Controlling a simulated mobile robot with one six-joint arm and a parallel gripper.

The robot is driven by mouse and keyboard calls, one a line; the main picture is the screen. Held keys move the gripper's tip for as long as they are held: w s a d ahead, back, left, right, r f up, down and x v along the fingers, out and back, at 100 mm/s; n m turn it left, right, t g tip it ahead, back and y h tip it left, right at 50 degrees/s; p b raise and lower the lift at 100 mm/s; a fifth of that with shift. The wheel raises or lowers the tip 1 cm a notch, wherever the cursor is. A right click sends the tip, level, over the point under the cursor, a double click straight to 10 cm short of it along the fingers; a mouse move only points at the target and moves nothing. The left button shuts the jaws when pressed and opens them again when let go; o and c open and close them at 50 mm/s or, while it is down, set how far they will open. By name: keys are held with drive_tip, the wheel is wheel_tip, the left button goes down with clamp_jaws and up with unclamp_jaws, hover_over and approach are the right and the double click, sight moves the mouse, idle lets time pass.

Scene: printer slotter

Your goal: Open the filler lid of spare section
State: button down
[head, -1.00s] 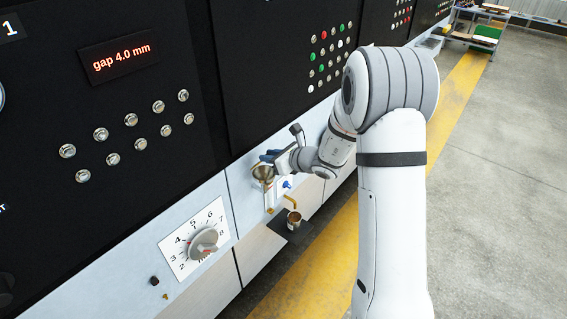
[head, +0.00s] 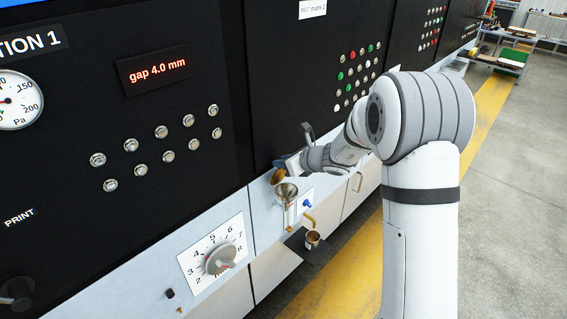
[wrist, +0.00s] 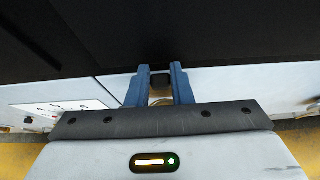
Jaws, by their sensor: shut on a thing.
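The filler is a metal funnel cup (head: 287,191) on the pale panel in the head view, and its mouth shows open from above. A brass-coloured lid (head: 279,176) stands tilted up behind and above the cup, at my fingertips. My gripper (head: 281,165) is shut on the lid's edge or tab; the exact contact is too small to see. In the wrist view the two blue fingers of my gripper (wrist: 160,86) have a small dark piece (wrist: 160,81) between them, with a brownish round part below it.
Below the filler are a blue knob (head: 308,204), a brass spout (head: 308,218) and a small metal can (head: 313,238) on a dark shelf (head: 300,248). A numbered dial (head: 220,260) is to the left. Open floor (head: 500,220) lies to the right.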

drive_tip(key=shift+w+a+r, duration=0.1)
drive_tip(key=shift+w+r, duration=0.05)
drive_tip(key=shift+r, duration=0.25)
drive_tip(key=c, duration=1.6)
unclamp_jaws()
drive_tip(key=o, duration=0.3)
drive_tip(key=shift+f, duration=0.25)
drive_tip(key=b+v, duration=0.1)
drive_tip(key=v, duration=0.7)
